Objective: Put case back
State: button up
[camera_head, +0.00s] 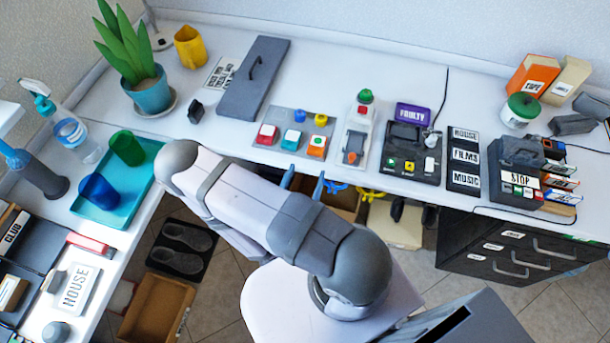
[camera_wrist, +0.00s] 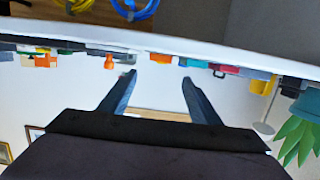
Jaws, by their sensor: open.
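My gripper (camera_head: 303,183) is at the front edge of the long white desk, partly hidden behind my own arm. In the wrist view, my gripper (camera_wrist: 158,84) has its two dark blue fingers spread apart with nothing between them. Several small cases (camera_head: 560,183) with coloured labels lie at the right of the desk, beside the black STOP machine (camera_head: 516,175). A black board labelled HOUSE, FILMS and MUSIC (camera_head: 465,158) lies left of that machine. A white HOUSE plate (camera_head: 75,288) and a CLUB label (camera_head: 14,232) are on the left desk. I cannot tell which case the task means.
A teal tray (camera_head: 140,190) with blue and green cups stands at left, near a potted plant (camera_head: 150,90). A button panel (camera_head: 297,135) and a FAULTY device (camera_head: 412,150) sit mid-desk. Dark drawers (camera_head: 510,258) stand below at right.

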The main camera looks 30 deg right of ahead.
jog(key=w+a+f+g+y, duration=0.4)
jog(key=a+y, duration=0.1)
jog(key=a, duration=0.2)
jog(key=a+r+n+g+y, duration=0.2)
jog(key=a+r+y, duration=0.2)
jog(key=a+y, duration=0.15)
jog(key=s+d+r+n+g, duration=0.3)
jog(key=s+r+n+g, duration=0.2)
jog(key=s+r, duration=0.7)
jog(key=shift+s+r+n+y, duration=0.3)
jog(key=shift+r+n, duration=0.4)
jog(key=shift+n, duration=0.3)
